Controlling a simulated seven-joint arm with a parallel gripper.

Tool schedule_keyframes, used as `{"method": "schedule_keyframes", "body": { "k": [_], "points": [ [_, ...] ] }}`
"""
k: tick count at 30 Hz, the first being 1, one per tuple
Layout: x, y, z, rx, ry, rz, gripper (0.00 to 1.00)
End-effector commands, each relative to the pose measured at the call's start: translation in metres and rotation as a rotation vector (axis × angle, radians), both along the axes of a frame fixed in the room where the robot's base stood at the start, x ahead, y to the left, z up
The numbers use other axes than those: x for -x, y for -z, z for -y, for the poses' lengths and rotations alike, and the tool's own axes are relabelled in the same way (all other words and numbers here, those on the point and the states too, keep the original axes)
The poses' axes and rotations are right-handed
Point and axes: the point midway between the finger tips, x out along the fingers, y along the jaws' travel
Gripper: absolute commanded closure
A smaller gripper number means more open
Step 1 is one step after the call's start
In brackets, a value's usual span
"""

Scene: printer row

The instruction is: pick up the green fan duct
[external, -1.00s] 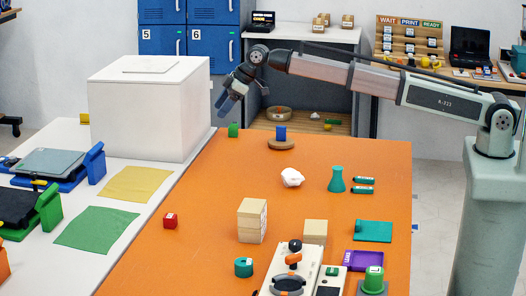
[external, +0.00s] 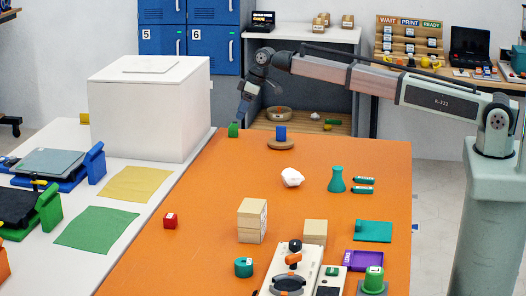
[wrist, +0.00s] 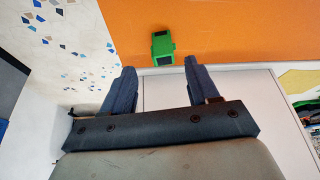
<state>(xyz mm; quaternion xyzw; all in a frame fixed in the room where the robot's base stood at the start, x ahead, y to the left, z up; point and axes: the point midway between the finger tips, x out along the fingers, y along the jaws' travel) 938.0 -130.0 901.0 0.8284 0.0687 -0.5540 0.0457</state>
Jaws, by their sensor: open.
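The green fan duct (external: 233,130) is a small block near the far left corner of the orange table (external: 330,155). In the wrist view the fan duct (wrist: 162,46) lies just beyond my fingertips, between their lines, with a dark opening on its face. My gripper (external: 240,117) hangs above and close to the fan duct in the external view, pointing down. In the wrist view my gripper (wrist: 160,66) is open and empty, its two dark blue fingers apart. Whether a finger touches the duct I cannot tell.
A blue block (external: 281,133) on a round brown base (external: 281,145) stands to the right of the duct. A large white box (external: 150,115) stands to the left on the white table.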

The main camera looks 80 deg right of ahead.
Motion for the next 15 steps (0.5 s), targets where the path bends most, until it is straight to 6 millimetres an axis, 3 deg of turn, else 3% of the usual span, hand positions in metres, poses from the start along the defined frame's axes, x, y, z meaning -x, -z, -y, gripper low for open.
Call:
{"method": "schedule_keyframes", "body": {
  "k": [15],
  "points": [
    [-0.016,0.030,-0.005,0.000,0.000,0.000,0.40]
  ]
}}
